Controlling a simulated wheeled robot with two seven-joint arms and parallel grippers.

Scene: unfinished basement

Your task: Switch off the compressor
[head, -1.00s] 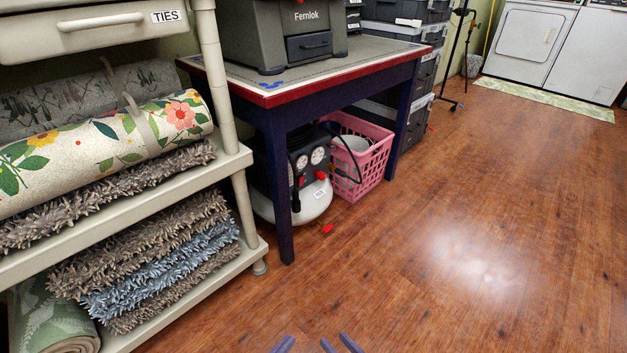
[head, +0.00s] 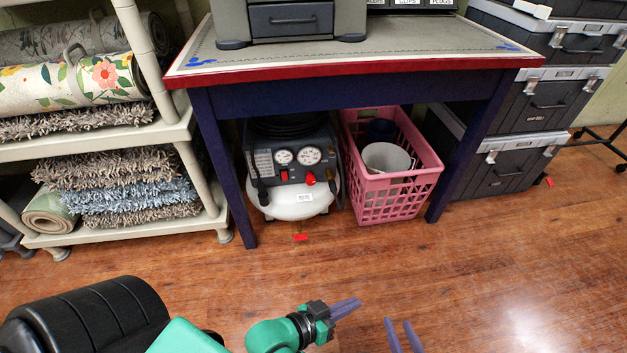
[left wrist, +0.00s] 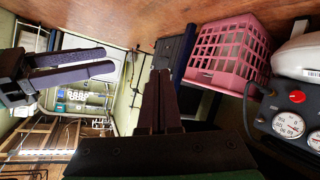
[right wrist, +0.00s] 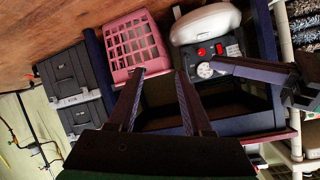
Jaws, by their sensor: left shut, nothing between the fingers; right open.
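The compressor (head: 292,203) stands on the floor under the table, with a white tank and a dark panel. The panel has two round gauges, a red switch (head: 284,177) and a red knob (head: 310,179). The compressor also shows upside down in the right wrist view (right wrist: 205,24) and at the right edge of the left wrist view (left wrist: 297,62). My left gripper (head: 358,303) is shut and empty, in front of the table and apart from the compressor. My right gripper (head: 402,324) is open and empty, to its right. The switch's position is too small to tell.
The table (head: 350,92) has dark blue legs on either side of the compressor. A pink basket (head: 400,205) stands right beside it. A shelf with rugs (head: 120,235) is at left, stacked toolboxes (head: 525,120) at right. A small red item (head: 300,237) lies on the floor.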

